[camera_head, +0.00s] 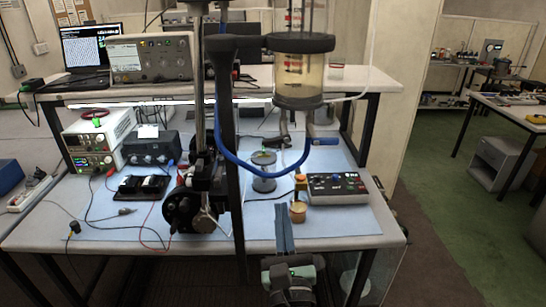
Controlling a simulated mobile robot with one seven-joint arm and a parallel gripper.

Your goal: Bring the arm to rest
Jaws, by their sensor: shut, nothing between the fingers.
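My gripper (284,208) shows at the lower middle, in front of the bench's front edge and over the blue mat in the picture. Its two long grey-blue fingers lie side by side and point away from me. They are shut with nothing between them. My wrist shows below them at the bottom of the picture. A clear cylinder (299,83) with dark collars and yellowish contents is held upright above the bench on a stand. A small brass-coloured part (298,213) stands just right of the fingertips; I cannot tell the gap between them.
A control box (338,190) stands right of the fingers, and a small clear jar (264,181) behind them. A blue hose (224,150) loops below the cylinder. A black upright (238,225) stands left of my gripper. The bench (340,243) has some bare mat at front right.

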